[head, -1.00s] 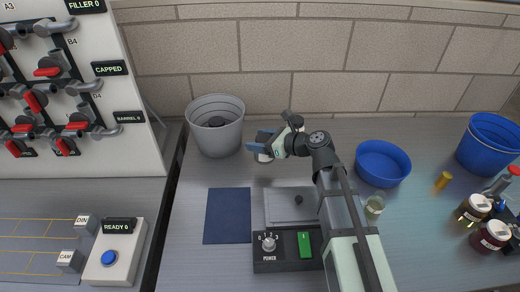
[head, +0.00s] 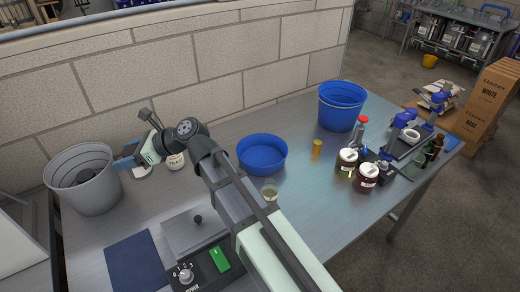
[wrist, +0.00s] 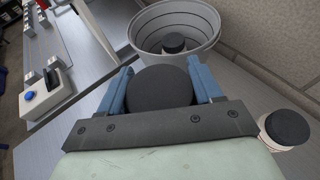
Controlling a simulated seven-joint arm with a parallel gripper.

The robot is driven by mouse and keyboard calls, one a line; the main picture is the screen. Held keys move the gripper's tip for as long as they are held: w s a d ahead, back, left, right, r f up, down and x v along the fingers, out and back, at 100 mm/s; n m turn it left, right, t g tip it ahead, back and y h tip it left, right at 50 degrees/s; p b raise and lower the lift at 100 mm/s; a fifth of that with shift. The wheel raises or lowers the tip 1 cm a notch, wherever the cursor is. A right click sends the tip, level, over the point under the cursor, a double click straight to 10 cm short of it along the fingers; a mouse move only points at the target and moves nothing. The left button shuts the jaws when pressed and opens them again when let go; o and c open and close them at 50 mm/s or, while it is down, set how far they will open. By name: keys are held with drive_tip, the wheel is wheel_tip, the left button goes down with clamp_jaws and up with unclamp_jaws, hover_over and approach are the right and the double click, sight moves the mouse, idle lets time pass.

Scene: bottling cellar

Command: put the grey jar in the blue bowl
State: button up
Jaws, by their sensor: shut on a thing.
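My gripper (head: 128,163) is shut on a jar with a round dark lid (wrist: 160,89), between its blue fingers in the wrist view. In the head view only a pale part of this jar (head: 142,173) shows below the gripper, just right of the grey bucket. I take it for the grey jar; its body is mostly hidden. The blue bowl (head: 262,156) stands on the bench to the right, beyond my arm, apart from the gripper. It looks empty.
A grey bucket (head: 84,195) with a dark-topped thing inside stands left of the gripper. A pale labelled jar (head: 176,161) stands close on its right. A blue bucket (head: 342,108), a small yellow item (head: 316,149) and dark jars (head: 367,177) stand right of the bowl.

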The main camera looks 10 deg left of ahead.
drive_tip(key=w+d+m+t, duration=0.4)
drive_tip(key=w+d+t, duration=0.1)
drive_tip(key=w+d, duration=1.05)
drive_tip(key=m+t+h, duration=0.2)
drive_tip(key=m+t, duration=0.2)
drive_tip(key=t, duration=0.1)
hover_over(259, 158)
drive_tip(key=shift+f, duration=7.1)
drive_tip(key=shift+f, duration=0.15)
drive_tip(key=o, duration=1.2)
drive_tip(key=shift+o, duration=0.2)
